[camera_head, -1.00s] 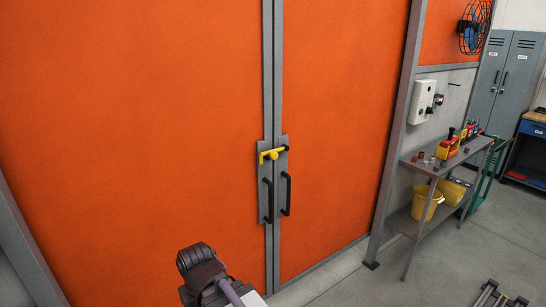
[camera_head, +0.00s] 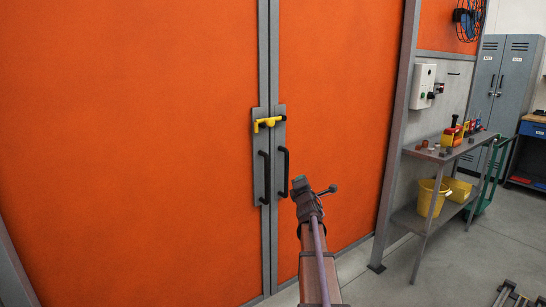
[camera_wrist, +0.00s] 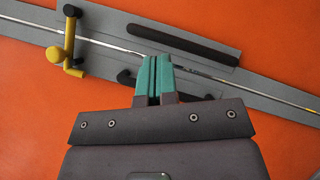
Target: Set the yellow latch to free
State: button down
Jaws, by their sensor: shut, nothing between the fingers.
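The yellow latch (camera_head: 269,122) sits across the seam between two orange doors, above the black handles, with its bar roughly level. In the wrist view the yellow latch (camera_wrist: 57,53) is at the upper left, with a round knob and black ends. My gripper (camera_wrist: 157,58) has teal fingertips that are shut together with nothing between them. It is in front of the door plates near the black handles, to the side of the latch and apart from it.
Two black door handles (camera_head: 283,172) stand below the latch; in the wrist view one handle (camera_wrist: 182,44) lies just beyond my fingertips. A shelf table (camera_head: 440,155) with tools stands at the right, a yellow bucket (camera_head: 433,198) on its lower shelf.

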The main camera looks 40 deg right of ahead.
notch_tip(320, 180, up, 4)
jog(key=w+a+n+t+y, duration=0.25)
jog(key=n+t, duration=0.25)
jog(key=n, duration=0.3)
jog(key=n+t+y+p, duration=0.3)
jog(key=n+y+p, duration=0.2)
jog(key=n+p, duration=0.4)
send_near(272, 124)
jog(key=w+r+p, duration=0.1)
jog(key=w+r, duration=0.2)
jog(key=w, duration=0.4)
jog(key=shift+s+d+f+m, duration=0.1)
jog(key=shift+d+f+m, duration=0.2)
jog(key=shift+m, duration=0.1)
